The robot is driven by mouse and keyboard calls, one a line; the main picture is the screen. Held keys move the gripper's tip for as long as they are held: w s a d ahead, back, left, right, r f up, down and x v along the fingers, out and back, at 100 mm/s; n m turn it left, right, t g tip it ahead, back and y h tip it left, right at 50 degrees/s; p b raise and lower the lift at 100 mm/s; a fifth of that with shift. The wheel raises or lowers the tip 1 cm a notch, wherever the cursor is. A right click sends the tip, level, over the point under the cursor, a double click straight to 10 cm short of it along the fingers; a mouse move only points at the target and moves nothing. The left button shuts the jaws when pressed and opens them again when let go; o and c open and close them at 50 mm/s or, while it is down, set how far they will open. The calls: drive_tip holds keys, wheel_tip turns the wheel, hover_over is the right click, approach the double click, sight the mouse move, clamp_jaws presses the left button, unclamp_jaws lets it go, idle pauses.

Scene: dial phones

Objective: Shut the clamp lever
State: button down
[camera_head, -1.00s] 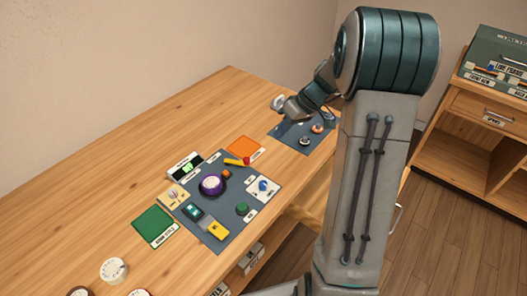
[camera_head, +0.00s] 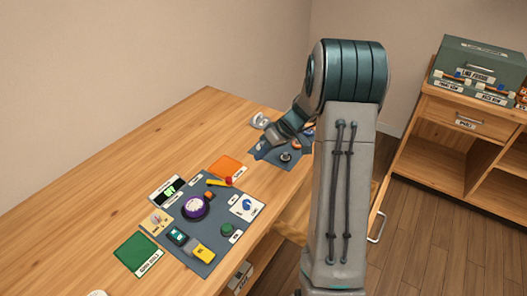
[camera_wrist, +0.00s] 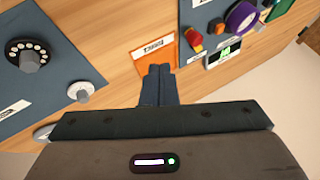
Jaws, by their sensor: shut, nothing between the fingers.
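A yellow bar with a red end, which looks like the clamp lever (camera_head: 219,182), is at the far edge of the nearer dark panel in the head view. It also shows in the wrist view, the red end (camera_wrist: 194,44) near the top, right of centre. I cannot tell its exact angle. My gripper (camera_wrist: 158,68) is shut and empty, its fingers in front of the orange patch (camera_wrist: 155,51) in the wrist view, left of the lever and apart from it. In the head view my wrist is over the farther panel (camera_head: 262,154); its fingertips are hard to make out.
Bare wood lies left of both panels.

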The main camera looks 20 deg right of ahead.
sight(219, 181)
drive_tip(key=x, duration=0.6)
drive_tip(key=shift+a+p, duration=0.1)
drive_tip(key=shift+p, duration=0.3)
drive_tip(key=a, duration=0.1)
drive_tip(key=s+a+p, duration=0.1)
drive_tip(key=a, duration=0.1)
drive_tip(key=shift+a+f, duration=0.1)
drive_tip(key=shift+f, duration=0.05)
drive_tip(key=shift+s+a+f, duration=0.1)
drive_tip(key=shift+s+a, duration=0.05)
drive_tip(key=shift+a, duration=0.3)
